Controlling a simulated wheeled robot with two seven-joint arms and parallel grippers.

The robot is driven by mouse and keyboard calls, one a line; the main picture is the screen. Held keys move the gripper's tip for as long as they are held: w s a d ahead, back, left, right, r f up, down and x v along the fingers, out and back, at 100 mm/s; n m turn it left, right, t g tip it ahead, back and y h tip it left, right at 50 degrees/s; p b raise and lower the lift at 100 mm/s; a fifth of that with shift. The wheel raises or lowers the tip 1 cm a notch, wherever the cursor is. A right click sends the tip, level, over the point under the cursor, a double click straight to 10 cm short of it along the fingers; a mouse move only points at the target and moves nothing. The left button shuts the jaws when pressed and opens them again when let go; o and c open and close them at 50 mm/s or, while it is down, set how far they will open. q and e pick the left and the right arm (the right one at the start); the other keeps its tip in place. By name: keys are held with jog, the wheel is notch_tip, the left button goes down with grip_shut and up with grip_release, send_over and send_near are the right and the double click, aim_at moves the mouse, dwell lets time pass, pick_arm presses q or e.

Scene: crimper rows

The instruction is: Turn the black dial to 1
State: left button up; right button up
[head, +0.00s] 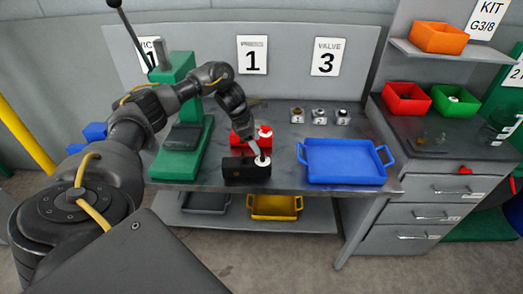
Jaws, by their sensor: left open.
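A black box-shaped unit (238,172) stands near the front edge of the grey workbench (222,187), with a pale round face on its top at the right. My left gripper (262,160) points down right at this face, open; whether it touches is too small to tell. The black dial itself cannot be made out and may be hidden by the fingers. A red unit (238,138) with a similar pale round face (265,131) stands just behind, close to my left wrist. My right gripper is not in view.
A green press (176,110) stands left of the units. A blue tray (345,160) lies to the right, with several small metal fittings (319,116) behind it. Wall signs read PRESS 1 (252,55) and VALVE 3 (326,57). A yellow tray (274,206) sits on the shelf below.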

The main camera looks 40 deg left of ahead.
aim_at(263, 154)
pick_arm(q)
jog(key=p+x, duration=0.1)
jog(key=x, duration=0.5)
jog(key=shift+w+p, duration=0.1)
jog(key=shift+p, duration=0.25)
jog(key=c, duration=1)
